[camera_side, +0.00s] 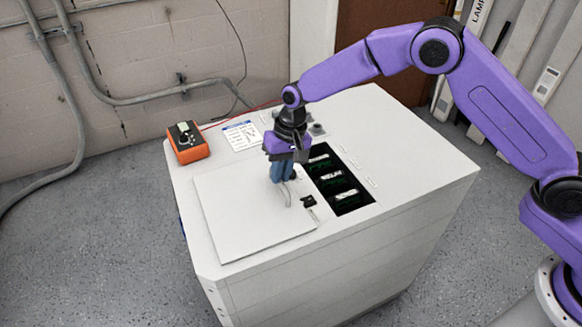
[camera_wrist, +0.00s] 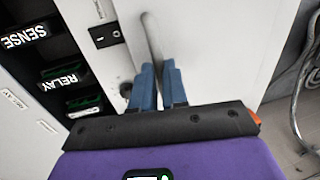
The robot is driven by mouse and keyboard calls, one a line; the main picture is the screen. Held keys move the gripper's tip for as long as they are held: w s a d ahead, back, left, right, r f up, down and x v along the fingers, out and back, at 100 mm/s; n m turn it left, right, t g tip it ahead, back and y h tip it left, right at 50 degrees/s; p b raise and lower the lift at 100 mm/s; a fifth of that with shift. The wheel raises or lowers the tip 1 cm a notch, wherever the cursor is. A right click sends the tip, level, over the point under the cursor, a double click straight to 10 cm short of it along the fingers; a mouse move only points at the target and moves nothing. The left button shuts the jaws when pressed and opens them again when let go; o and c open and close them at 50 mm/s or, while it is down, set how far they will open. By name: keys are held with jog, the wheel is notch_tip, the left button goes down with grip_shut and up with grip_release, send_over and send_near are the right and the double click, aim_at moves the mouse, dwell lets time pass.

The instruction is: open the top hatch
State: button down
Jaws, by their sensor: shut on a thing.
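The top hatch (camera_side: 240,215) is a flat white panel lying on top of the white cabinet (camera_side: 300,290). A curved grey handle (camera_side: 288,197) stands near its right edge; it also shows in the wrist view (camera_wrist: 152,35). My gripper (camera_side: 282,180) points down with its blue fingers shut on the handle. In the wrist view the two fingers (camera_wrist: 158,80) flank the handle, and their tips partly hide its lower end. A small black latch (camera_side: 309,201) sits just right of the handle; it also shows in the wrist view (camera_wrist: 105,35).
Right of the hatch is an open dark slot (camera_side: 338,180) with labelled modules, including SENSE (camera_wrist: 25,37) and RELAY (camera_wrist: 60,82). An orange meter box (camera_side: 188,143) and a printed card (camera_side: 241,134) lie at the back left. A wall with conduit stands behind.

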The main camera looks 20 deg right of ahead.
jog(key=c, duration=1.1)
grip_release()
jog(key=shift+c, duration=0.2)
jog(key=d+r, duration=0.3)
jog(key=r, duration=1.4)
jog(key=shift+d, duration=0.15)
jog(key=s+d+r+n+h, duration=0.1)
jog(key=s+d+n, duration=0.25)
jog(key=s, duration=0.55)
jog(key=s+d+r+n, duration=0.1)
jog(key=s+d+n, duration=0.3)
jog(key=s, duration=0.6)
jog(key=s+d+f+n, duration=0.2)
jog(key=s+d, duration=0.5)
jog(key=s, duration=0.1)
jog(key=s+d+f+n, duration=0.2)
jog(key=s+d+n, duration=0.1)
jog(key=s+d, duration=0.5)
jog(key=shift+s+h, duration=0.4)
jog(key=shift+s, duration=0.15)
